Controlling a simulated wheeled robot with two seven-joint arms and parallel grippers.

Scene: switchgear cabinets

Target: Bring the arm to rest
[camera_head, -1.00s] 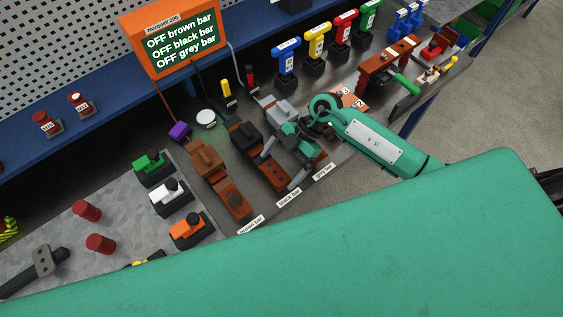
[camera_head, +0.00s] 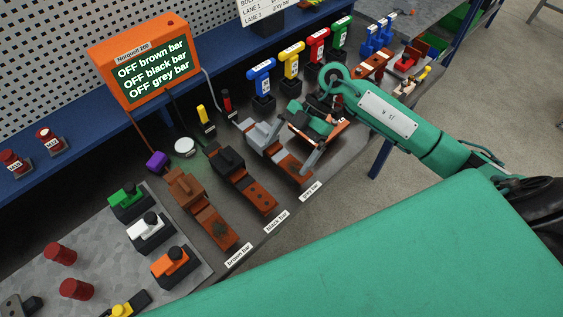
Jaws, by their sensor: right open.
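My right gripper (camera_head: 291,154) is open and empty, its grey fingers spread over the grey bar (camera_head: 291,166). Its arm comes in from the right; whether a finger touches the bar is unclear. The brown bar (camera_head: 213,225) with its brown block and the black bar (camera_head: 258,195) with its black block lie to the left, clear of the gripper. An orange screen (camera_head: 142,60) reads "OFF brown bar, OFF black bar, OFF grey bar". My left gripper is not in view.
Blue, yellow, red and green T-handles (camera_head: 291,62) stand in a row behind the gripper. Green, white and orange switch blocks (camera_head: 150,231) stand at the left. A wooden-coloured fixture (camera_head: 371,64) is beyond my arm. Open floor (camera_head: 455,125) lies to the right.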

